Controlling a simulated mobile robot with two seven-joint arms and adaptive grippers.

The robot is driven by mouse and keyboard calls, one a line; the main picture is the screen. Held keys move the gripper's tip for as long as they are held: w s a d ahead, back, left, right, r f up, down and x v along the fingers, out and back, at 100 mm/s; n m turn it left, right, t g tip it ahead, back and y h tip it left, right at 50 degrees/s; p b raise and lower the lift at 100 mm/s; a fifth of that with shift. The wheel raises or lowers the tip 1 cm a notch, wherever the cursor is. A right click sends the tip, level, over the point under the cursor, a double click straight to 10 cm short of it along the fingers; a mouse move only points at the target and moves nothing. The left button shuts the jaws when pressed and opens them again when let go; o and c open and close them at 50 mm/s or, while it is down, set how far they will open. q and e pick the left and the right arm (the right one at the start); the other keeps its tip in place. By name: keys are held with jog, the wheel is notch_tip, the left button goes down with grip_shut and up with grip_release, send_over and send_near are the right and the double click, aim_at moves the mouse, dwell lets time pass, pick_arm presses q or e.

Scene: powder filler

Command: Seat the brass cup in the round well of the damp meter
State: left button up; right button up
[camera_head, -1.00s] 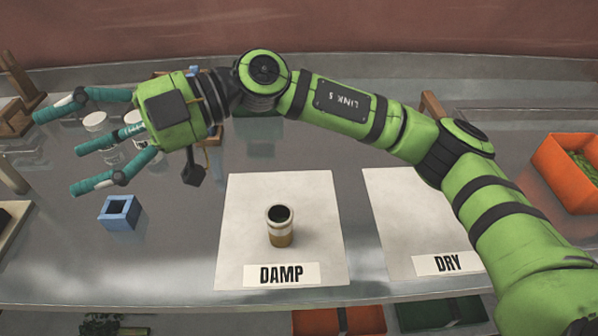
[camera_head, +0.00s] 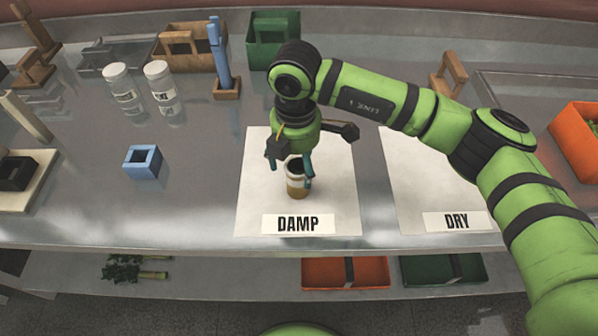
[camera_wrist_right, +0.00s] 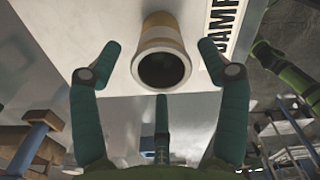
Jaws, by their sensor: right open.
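A brass-coloured cup (camera_head: 297,186) with a pale band and dark open mouth stands upright on the white sheet labelled DAMP (camera_head: 335,205). The right wrist view shows the cup (camera_wrist_right: 160,38) with its mouth facing the camera. My right gripper (camera_head: 293,172) is above the cup, pointing down. Its teal fingers are open, one on each side of the cup and a third near its rim, with gaps between. I cannot make out a damp meter with a round well. My left gripper is out of view.
A blue square block with a hole (camera_head: 143,161) stands left of the sheet. Two white-lidded jars (camera_head: 160,85), a blue post on a wooden base (camera_head: 221,70) and a green bin (camera_head: 273,45) are behind. A DRY sheet (camera_head: 430,190) lies right.

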jog(key=shift+s+d+f+p, duration=0.1)
jog(key=shift+f+p, duration=0.2)
jog(key=shift+f, duration=1.2)
jog(key=c, duration=1.4)
jog(key=shift+r, duration=0.15)
